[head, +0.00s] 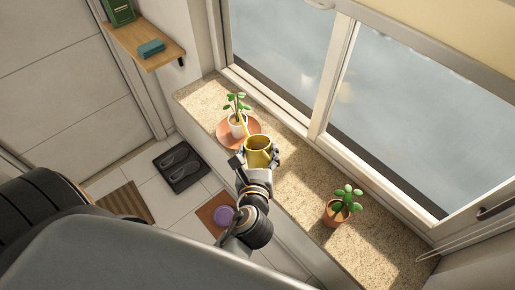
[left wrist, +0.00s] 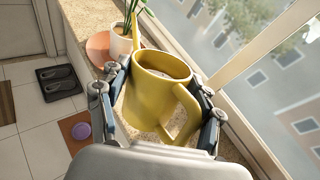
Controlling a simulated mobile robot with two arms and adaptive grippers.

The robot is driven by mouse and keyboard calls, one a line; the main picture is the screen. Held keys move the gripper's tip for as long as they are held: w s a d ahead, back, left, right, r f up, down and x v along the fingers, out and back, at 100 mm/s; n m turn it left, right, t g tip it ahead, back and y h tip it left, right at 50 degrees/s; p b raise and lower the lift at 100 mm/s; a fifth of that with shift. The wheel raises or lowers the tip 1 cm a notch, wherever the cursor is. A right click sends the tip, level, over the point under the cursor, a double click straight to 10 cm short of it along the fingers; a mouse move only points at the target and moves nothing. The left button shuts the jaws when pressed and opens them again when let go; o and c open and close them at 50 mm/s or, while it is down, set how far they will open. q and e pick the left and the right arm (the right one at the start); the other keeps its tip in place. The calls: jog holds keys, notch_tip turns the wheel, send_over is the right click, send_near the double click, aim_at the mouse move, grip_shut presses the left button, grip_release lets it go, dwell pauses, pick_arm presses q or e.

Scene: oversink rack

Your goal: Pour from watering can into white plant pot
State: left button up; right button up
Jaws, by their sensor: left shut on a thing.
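The yellow watering can (head: 258,152) is held in my left gripper (head: 259,158) above the windowsill. In the left wrist view the can (left wrist: 157,97) sits between the two fingers of my left gripper (left wrist: 157,95), handle towards me, its spout pointing towards the white pot. The white plant pot (head: 237,127) holds a green plant and stands on a terracotta saucer (head: 224,138) just beyond the can. It also shows in the left wrist view (left wrist: 120,44), partly hidden by the can. Whether water is flowing cannot be seen. My right gripper is not in view.
A terracotta pot (head: 337,214) with a plant stands on the granite sill (head: 300,196), nearer and to the right. The window (head: 335,60) borders the sill. A wooden shelf (head: 146,46) is at upper left. Slippers on a tray (head: 179,167) and a purple bowl-like item (head: 223,215) are on the floor.

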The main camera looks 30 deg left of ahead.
pick_arm(q)
jog(key=shift+r, duration=0.2)
jog(key=shift+r, duration=0.15)
jog(key=shift+a+r, duration=0.1)
jog(key=shift+r, duration=0.05)
jog(key=shift+r+g+h, duration=0.1)
jog(key=shift+g+h, duration=0.2)
dwell(0.8)
jog(key=shift+w+r, duration=0.1)
jog(key=shift+r, duration=0.35)
dwell(0.5)
dwell(0.5)
jog(key=shift+w+a+r+n+g+h, duration=0.1)
jog(key=shift+r+n+g+h, duration=0.15)
jog(key=shift+r+g, duration=0.15)
jog(key=shift+w+a+r+n+g+h, duration=0.1)
jog(key=shift+r+n+g+h, duration=0.05)
jog(key=shift+r+g+h, duration=0.2)
dwell(2.7)
